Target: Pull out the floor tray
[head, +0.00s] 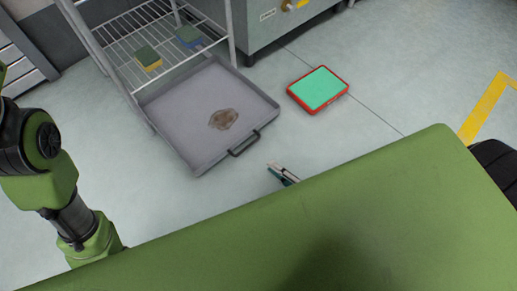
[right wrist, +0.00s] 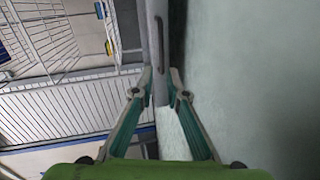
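The grey floor tray (head: 185,110) lies on the floor, its back part under the wire rack and most of it in front. It is shallow, with a brown stain (head: 223,119) on its bottom. Its dark handle (head: 244,145) is on the near right side. My right gripper (head: 280,172) is low in front of the handle, apart from it. The right wrist view shows its two fingers (right wrist: 161,75) spread, with a grey strip beyond that I cannot identify for sure. My left arm shows at the left, but its gripper is out of view.
The wire rack (head: 150,35) holds sponges (head: 148,58) on a shelf. A red-rimmed green tray (head: 318,89) lies on the floor to the right. A grey cabinet (head: 275,22) stands behind.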

